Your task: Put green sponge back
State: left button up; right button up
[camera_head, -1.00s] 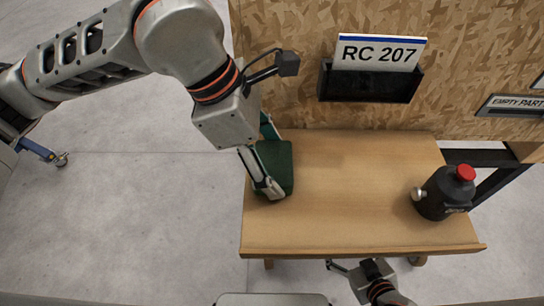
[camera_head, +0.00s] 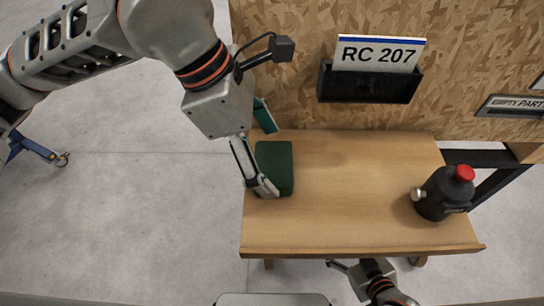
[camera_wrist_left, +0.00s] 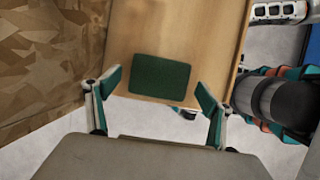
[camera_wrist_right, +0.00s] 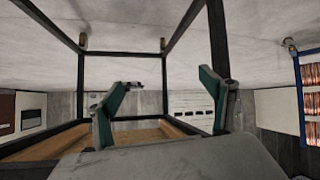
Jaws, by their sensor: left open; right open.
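The green sponge (camera_head: 276,168) lies on the left end of the wooden table (camera_head: 350,215). In the left wrist view the sponge (camera_wrist_left: 160,76) lies just beyond the fingertips, between their lines, with table surface around it. My left gripper (camera_head: 264,155) is open beside the sponge's left side, one finger near the back and one near the front edge. In the left wrist view the left gripper (camera_wrist_left: 160,84) is empty. My right gripper (camera_head: 348,265) is at the front of the table, below its edge. In the right wrist view it is open and empty (camera_wrist_right: 165,85).
A dark bottle with a red cap (camera_head: 446,192) stands at the table's right end. A chipboard wall (camera_head: 290,100) rises behind, with a black holder (camera_head: 370,85) and an RC 207 card (camera_head: 378,54). The middle of the table is clear.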

pick_arm(q)
jog(key=v, duration=1)
pick_arm(e)
jog(key=shift+s+a+f, duration=0.1)
jog(key=shift+s+f, duration=0.1)
jog(key=shift+s, duration=0.4)
jog(key=shift+w+r, duration=0.2)
jog(key=shift+w, duration=0.2)
pick_arm(q)
jog(key=shift+s+f, duration=0.1)
